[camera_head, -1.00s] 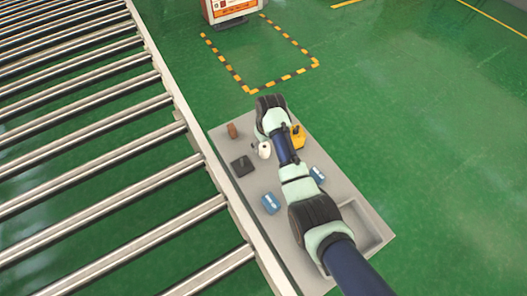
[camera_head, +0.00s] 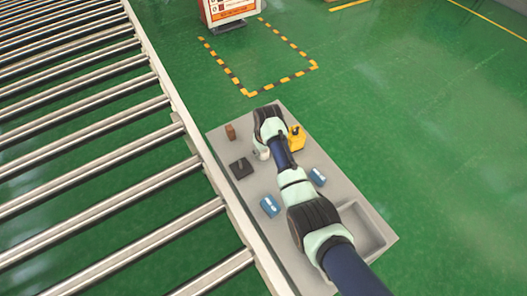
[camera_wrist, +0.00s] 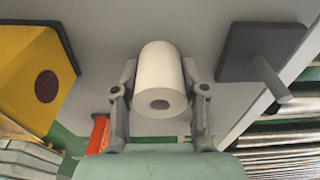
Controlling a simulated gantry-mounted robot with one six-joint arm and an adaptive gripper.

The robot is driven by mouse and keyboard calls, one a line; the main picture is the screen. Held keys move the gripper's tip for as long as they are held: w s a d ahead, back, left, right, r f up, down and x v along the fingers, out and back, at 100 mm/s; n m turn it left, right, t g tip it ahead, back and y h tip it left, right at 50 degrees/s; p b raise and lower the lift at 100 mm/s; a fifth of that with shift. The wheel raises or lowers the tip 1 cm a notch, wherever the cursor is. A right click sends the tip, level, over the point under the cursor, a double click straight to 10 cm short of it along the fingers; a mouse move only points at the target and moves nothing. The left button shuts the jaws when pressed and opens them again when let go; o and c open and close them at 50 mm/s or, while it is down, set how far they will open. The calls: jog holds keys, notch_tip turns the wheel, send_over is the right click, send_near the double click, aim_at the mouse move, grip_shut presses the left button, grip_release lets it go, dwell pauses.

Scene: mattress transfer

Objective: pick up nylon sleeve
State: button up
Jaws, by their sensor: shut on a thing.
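The nylon sleeve appears to be the white cylindrical roll (camera_wrist: 162,75) with a dark hole in its end, in the middle of the wrist view. My gripper (camera_wrist: 161,78) has one grey finger on each side of the roll and is shut on it. In the head view only part of the white roll (camera_head: 263,154) shows beside my arm, on or close to the grey table (camera_head: 228,205). My fingers are hidden there by the wrist. I cannot tell whether the roll touches the table.
A yellow part (camera_head: 297,137) is right of my wrist. A dark square plate with a peg (camera_head: 241,168) and a brown block (camera_head: 230,131) are left. Two blue parts (camera_head: 270,206) (camera_head: 317,177) lie nearer. A roller conveyor (camera_head: 150,187) runs along the table's left edge.

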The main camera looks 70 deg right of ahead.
notch_tip(320, 180, up, 20)
jog(key=p, duration=0.5)
